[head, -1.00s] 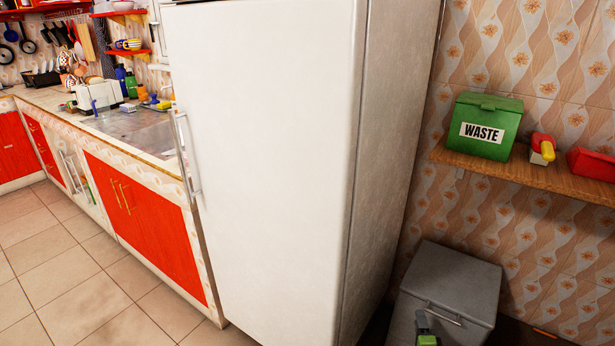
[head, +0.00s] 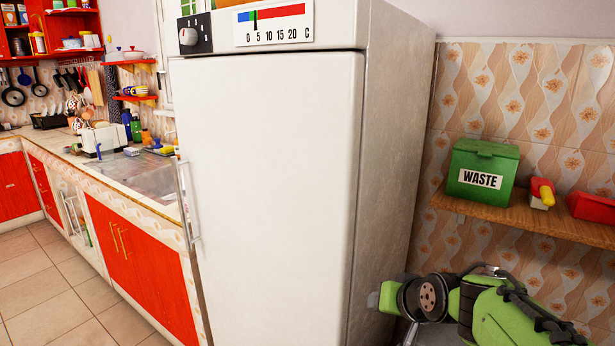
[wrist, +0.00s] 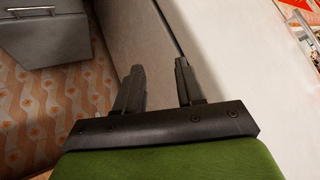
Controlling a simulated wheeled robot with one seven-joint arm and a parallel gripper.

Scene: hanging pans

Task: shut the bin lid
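A green box labelled WASTE (head: 482,172) stands on the wall shelf in the head view; its lid looks shut. A grey bin-like box with a front handle (wrist: 45,28) shows at the upper left of the wrist view. Its lid state is not clear there. In the head view my green and black arm covers its place at the lower right. My gripper (wrist: 160,64) has its two black fingers apart with nothing between them. It is near the fridge, apart from the grey box. The fingers cannot be made out in the head view.
A tall white fridge (head: 270,190) stands left of my arm, and its side is close to the fingers in the wrist view. The wooden shelf (head: 520,218) also holds red items (head: 592,207). Open tiled floor (head: 60,305) lies at the left.

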